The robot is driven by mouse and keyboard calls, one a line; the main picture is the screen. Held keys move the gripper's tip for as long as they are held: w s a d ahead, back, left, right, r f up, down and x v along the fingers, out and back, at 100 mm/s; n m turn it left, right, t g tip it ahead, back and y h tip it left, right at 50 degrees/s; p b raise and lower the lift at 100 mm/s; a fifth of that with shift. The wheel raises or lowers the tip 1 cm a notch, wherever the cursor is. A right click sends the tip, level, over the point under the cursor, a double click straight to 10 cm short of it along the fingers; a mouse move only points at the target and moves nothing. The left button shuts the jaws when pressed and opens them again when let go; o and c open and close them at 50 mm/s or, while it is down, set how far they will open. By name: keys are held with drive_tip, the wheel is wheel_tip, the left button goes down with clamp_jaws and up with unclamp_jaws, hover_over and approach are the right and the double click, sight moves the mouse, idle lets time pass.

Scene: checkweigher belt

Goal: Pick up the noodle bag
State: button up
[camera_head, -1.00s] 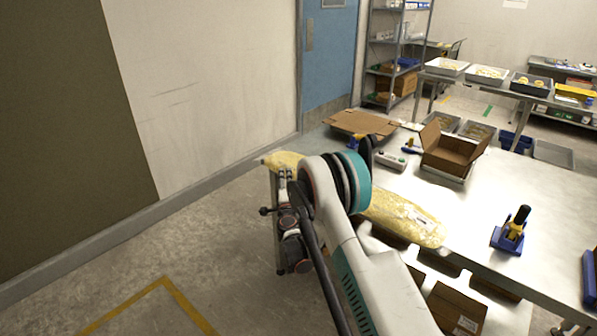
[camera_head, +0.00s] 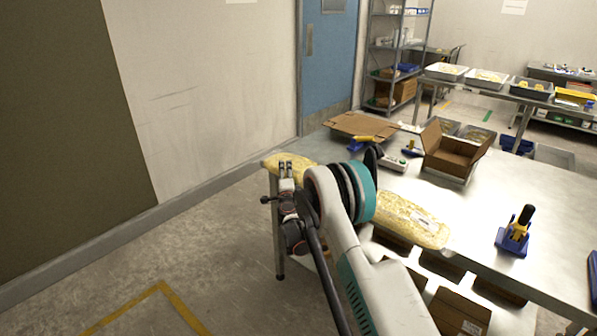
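Yellow noodle bags show at the near left edge of the metal table. One yellow bag (camera_head: 272,163) lies at the table's left corner, partly behind my gripper. Another yellow bag part (camera_head: 412,218) with a pale label lies to the right of my arm along the front edge. My arm hides the stretch between them. My gripper (camera_head: 286,165) is at the left bag, its two narrow fingers overlapping it in the picture. Whether it touches the bag, and how far apart the fingers are, I cannot tell.
An open cardboard box (camera_head: 452,153) stands on the table, with a flat cardboard piece (camera_head: 362,127) at the back left. A blue tape dispenser (camera_head: 514,237) stands at the right. Brown boxes (camera_head: 460,312) sit beneath the table. The floor left of the table is clear.

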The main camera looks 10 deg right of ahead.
clamp_jaws()
drive_tip(key=shift+r, duration=0.1)
